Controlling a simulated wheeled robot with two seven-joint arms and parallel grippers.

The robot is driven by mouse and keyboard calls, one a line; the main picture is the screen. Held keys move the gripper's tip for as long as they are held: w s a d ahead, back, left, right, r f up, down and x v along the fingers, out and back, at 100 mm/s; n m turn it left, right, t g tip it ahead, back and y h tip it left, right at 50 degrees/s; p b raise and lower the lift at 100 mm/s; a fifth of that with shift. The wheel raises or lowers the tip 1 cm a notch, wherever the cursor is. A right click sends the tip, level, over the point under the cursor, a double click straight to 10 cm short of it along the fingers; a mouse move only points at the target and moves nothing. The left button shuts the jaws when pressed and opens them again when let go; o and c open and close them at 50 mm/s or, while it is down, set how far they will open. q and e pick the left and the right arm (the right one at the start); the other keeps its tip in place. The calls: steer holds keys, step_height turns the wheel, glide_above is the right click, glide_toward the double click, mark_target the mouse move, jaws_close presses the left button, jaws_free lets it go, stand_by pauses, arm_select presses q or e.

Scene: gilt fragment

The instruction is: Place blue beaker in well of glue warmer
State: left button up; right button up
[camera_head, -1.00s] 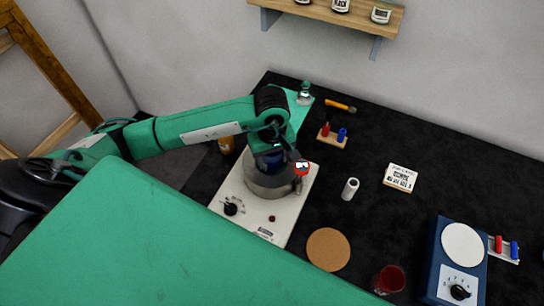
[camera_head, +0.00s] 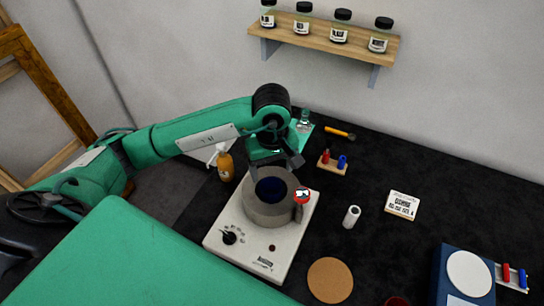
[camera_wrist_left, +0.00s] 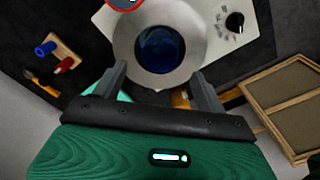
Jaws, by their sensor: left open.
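The blue beaker (camera_head: 271,188) sits down inside the well of the glue warmer (camera_head: 277,262), with the grey metal ring around it. It also shows in the left wrist view as a dark blue round (camera_wrist_left: 160,48) in the middle of the ring. My left gripper (camera_head: 272,172) is open and empty, apart from the beaker, at the well's back side. In the left wrist view its two fingers (camera_wrist_left: 160,84) are spread wide with nothing between them. My right gripper is not in view.
A cork disc (camera_head: 330,280) and a white cylinder (camera_head: 351,216) lie right of the warmer. An amber bottle (camera_head: 226,167) stands close to its left. A small block with red and blue pegs (camera_head: 332,163) is behind.

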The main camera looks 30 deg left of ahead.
arm_select(q)
step_height(320, 180, up, 6)
steer(key=shift+f+b, duration=0.15)
steer(key=shift+b, duration=0.55)
